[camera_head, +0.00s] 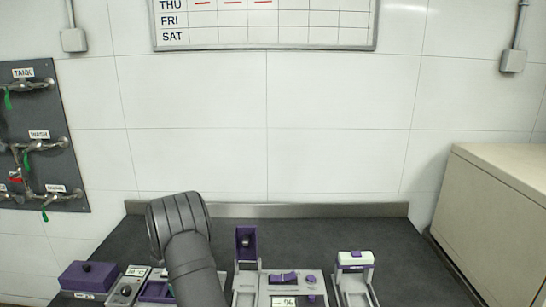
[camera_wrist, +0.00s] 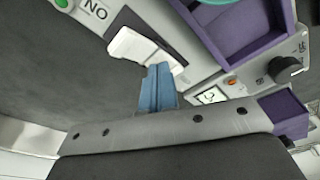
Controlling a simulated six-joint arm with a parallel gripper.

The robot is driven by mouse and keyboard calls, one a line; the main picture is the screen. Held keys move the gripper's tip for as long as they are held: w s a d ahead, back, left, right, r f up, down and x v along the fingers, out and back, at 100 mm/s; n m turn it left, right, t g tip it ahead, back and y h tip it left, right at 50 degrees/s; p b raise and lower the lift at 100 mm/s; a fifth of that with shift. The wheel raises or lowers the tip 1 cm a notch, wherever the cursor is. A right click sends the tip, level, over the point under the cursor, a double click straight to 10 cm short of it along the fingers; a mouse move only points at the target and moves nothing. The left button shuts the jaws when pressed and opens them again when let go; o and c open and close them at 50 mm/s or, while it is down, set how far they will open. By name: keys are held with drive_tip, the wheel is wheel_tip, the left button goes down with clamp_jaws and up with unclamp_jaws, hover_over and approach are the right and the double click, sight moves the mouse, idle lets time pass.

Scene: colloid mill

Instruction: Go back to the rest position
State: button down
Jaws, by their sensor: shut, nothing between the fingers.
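My gripper (camera_wrist: 158,88) shows in the wrist view as two blue fingers pressed together with nothing between them. The fingertips are close to a white rocker switch (camera_wrist: 140,48) on a grey panel; I cannot tell whether they touch it. In the head view my dark arm comes up from the bottom edge, left of centre, and my gripper cannot be seen there. No marker of a rest position shows in either view.
The wrist view also shows a purple holder with a teal part (camera_wrist: 235,25), a small display (camera_wrist: 210,96) and a black knob (camera_wrist: 285,68). The dark counter (camera_head: 320,235) behind is clear.

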idle(0.4)
wheel_tip(320, 180, up, 7)
drive_tip(key=shift+f, duration=0.2)
wheel_tip(320, 180, down, 7)
drive_tip(key=shift+f, duration=0.1)
wheel_tip(320, 180, up, 3)
drive_tip(key=shift+r, duration=0.7)
